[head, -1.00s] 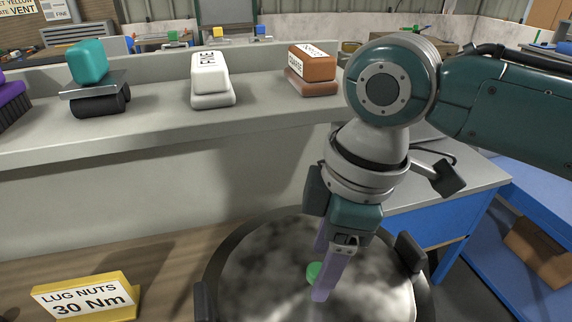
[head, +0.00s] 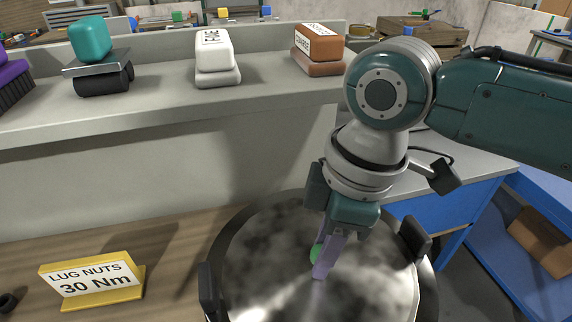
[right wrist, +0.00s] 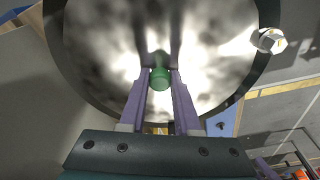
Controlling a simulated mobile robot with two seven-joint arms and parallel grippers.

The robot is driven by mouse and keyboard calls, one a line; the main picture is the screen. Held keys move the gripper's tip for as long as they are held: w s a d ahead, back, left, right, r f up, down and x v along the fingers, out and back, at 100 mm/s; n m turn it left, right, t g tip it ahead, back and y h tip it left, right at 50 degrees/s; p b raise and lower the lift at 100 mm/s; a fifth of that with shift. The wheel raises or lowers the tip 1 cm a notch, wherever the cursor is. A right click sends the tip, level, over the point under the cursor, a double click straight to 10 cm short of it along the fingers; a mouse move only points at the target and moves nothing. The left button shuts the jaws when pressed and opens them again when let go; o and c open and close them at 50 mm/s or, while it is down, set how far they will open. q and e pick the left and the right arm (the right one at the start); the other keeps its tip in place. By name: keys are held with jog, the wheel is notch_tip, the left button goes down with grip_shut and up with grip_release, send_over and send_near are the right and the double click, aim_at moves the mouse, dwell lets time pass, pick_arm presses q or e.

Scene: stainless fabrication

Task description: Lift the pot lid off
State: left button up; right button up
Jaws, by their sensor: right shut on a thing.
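The pot lid (head: 270,245) is a shiny, mottled metal disc with a small green knob (head: 315,254) at its middle. It sits within the dark rim of the pot (head: 226,240), which has dark side handles; whether lid and rim touch I cannot tell. My right gripper (head: 325,262) points down at the lid, its purple fingers shut on the green knob. In the right wrist view the knob (right wrist: 160,78) is between the two fingertips, with the lid (right wrist: 215,60) behind it. My left gripper is in neither view now.
A yellow sign (head: 92,279) reading "LUG NUTS 30 Nm" stands on the wooden bench left of the pot. A grey ledge (head: 150,105) behind holds a white block (head: 214,52), an orange-brown block (head: 319,45) and a teal block (head: 90,40). A blue cabinet (head: 440,215) stands at right.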

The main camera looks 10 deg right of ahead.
grip_shut()
jog(key=shift+o, duration=1.1)
grip_release()
grip_shut()
jog(key=shift+r, duration=0.1)
jog(key=shift+r+p, duration=1)
jog(key=shift+p, duration=0.15)
jog(key=shift+r, duration=0.15)
